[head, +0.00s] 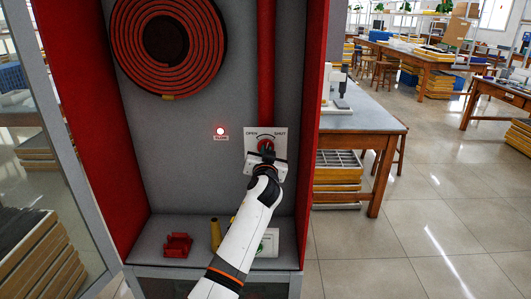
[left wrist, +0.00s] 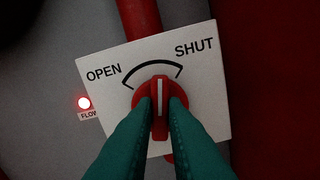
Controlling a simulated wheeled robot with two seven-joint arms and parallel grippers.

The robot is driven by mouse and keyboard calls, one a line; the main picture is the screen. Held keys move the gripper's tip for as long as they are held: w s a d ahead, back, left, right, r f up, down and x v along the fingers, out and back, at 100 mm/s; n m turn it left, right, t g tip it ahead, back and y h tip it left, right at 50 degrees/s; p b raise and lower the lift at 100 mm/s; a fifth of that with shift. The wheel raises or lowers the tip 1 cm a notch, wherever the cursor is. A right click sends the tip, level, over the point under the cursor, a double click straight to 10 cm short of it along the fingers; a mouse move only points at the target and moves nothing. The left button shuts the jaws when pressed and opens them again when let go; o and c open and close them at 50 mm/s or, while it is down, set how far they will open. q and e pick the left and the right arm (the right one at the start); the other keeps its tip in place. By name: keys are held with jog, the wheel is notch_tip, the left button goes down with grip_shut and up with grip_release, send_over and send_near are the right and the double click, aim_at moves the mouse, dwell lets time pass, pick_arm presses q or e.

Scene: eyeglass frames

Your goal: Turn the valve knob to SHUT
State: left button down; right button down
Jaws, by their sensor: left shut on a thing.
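The red valve knob (left wrist: 159,92) sits on a white plate (left wrist: 215,108) marked OPEN at left and SHUT at right, with a black arc between the words. The knob's white pointer line lies between the two words, short of either. In the head view the knob (head: 265,145) is partly hidden by my gripper. My left gripper (head: 266,158) is shut on the knob, with its dark green fingers on both sides of it in the left wrist view (left wrist: 159,112). My right gripper is out of view.
A red lamp marked FLOW (head: 220,131) is lit left of the plate. A red pipe (head: 266,60) runs down to the plate. A coiled red hose (head: 166,88) hangs upper left. A red block (head: 178,245) and a yellow piece (head: 215,234) stand on the cabinet's bottom ledge.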

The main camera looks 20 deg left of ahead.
pick_arm(q)
jog(key=shift+d+m+p, duration=0.1)
jog(key=shift+m+p, duration=0.55)
jog(key=shift+m, duration=2.25)
jog(key=c, duration=1.5)
grip_release()
jog(key=shift+w, duration=0.1)
jog(key=shift+o, duration=0.2)
jog(key=v, duration=1.2)
